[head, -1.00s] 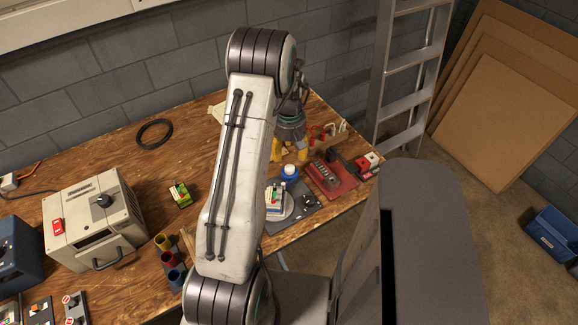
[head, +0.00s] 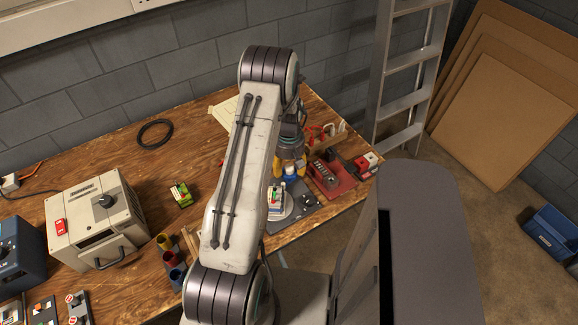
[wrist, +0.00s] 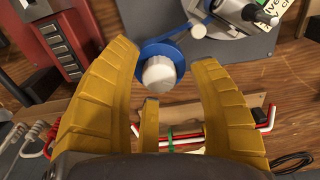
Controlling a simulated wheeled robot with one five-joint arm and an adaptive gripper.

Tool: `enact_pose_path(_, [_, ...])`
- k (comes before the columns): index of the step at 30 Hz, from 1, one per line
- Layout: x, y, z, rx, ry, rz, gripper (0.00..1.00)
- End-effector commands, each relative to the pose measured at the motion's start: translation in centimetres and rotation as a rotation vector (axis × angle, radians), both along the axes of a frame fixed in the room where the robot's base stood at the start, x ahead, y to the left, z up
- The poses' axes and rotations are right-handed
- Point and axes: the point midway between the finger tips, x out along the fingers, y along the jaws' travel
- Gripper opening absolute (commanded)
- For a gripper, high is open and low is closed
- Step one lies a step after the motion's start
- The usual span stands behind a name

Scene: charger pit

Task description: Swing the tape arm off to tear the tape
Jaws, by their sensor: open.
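A blue disc with a white cylindrical knob or roll (wrist: 158,72) shows between my finger tips in the wrist view. A blue arm (wrist: 180,34) runs from the disc toward a small white round part (wrist: 197,31) on a grey plate (wrist: 250,45). I cannot tell which piece holds the tape. My gripper (wrist: 165,60) is open, its yellow fingers on either side of the white knob, with no clear contact. In the head view my gripper (head: 290,166) is over the blue disc (head: 290,178) and partly hides it. A round white base (head: 287,209) with a small device stands in front.
A red block with dark slots (head: 326,176) stands close to the right of my gripper. A wooden holder with red and white hooked tools (head: 330,138) stands behind.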

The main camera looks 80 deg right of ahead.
Motion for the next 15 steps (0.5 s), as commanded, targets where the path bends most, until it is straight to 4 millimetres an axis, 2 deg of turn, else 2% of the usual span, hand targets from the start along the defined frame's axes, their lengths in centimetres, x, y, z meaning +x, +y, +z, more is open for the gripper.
enact_pose_path(3, [0.00, -0.01, 0.02, 0.000, 0.000, 0.000, 0.55])
enact_pose_path(15, [0.01, -0.02, 0.04, 0.000, 0.000, 0.000, 0.19])
